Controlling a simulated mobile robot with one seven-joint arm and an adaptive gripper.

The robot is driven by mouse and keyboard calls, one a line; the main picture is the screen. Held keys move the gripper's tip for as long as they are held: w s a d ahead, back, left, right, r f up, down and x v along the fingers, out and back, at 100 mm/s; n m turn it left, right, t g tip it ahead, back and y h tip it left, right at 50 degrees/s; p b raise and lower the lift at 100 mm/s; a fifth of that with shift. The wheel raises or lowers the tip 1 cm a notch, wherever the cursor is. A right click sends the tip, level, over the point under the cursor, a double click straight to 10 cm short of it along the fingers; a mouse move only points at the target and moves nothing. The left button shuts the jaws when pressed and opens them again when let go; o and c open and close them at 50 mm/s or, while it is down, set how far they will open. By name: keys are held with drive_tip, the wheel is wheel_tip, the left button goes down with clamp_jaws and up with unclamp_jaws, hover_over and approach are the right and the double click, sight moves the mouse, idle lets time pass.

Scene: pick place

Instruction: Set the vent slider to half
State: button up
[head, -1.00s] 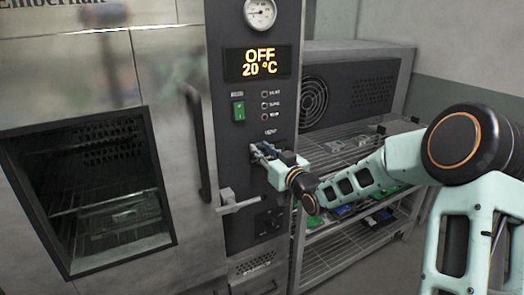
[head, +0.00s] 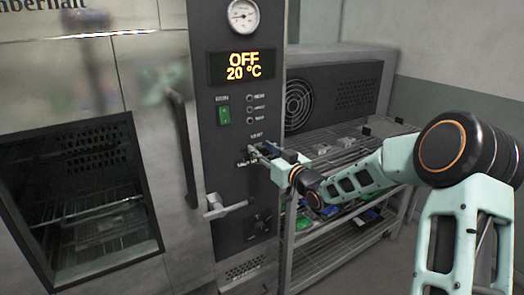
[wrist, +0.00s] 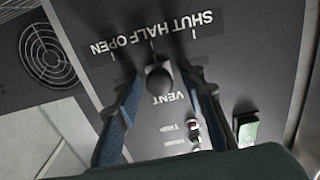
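The vent slider's dark round knob (wrist: 160,80) shows in the wrist view, below the middle tick, by the word HALF on the scale (wrist: 150,36). OPEN is to its left and SHUT to its right; the lettering appears upside down. My gripper (wrist: 163,72) has a blue finger on each side of the knob. The fingers are apart, with a gap visible at the right; contact at the left is unclear. In the head view my gripper (head: 260,152) is at the vent control on the dark panel and hides the knob.
The oven's panel (head: 232,180) has a display reading OFF 20 °C (head: 241,66), a green switch (head: 223,115) and a lower dial (head: 258,224). A door handle (head: 182,145) and a lever (head: 222,208) are left of my gripper. A wire-shelf rack (head: 335,150) stands at the right.

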drive_tip(key=v, duration=1.2)
